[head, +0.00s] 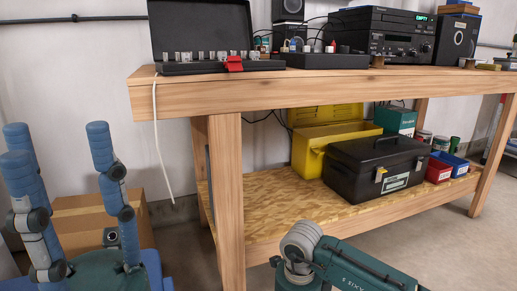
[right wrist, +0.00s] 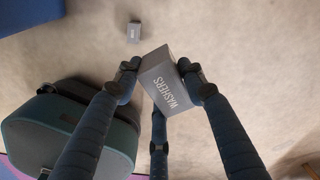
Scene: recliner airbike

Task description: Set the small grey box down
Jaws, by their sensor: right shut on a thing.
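The small grey box (right wrist: 165,82), lettered WASHERS, is in the right wrist view. My right gripper (right wrist: 160,80) is shut on it, its dark blue fingers pressing the box from the sides. The floor lies below the box, and the box appears held above it. In the head view the right gripper and its box do not show. My left gripper (head: 58,142) is at the left of the head view, its blue fingers spread apart and empty, in front of a cardboard box.
A wooden workbench (head: 330,93) carries an open black case (head: 205,68) and stereo gear. Its lower shelf (head: 280,204) holds a black toolbox (head: 375,165) and yellow case (head: 313,147). A cardboard box (head: 80,225) stands left. Another small grey block (right wrist: 134,31) lies on the floor.

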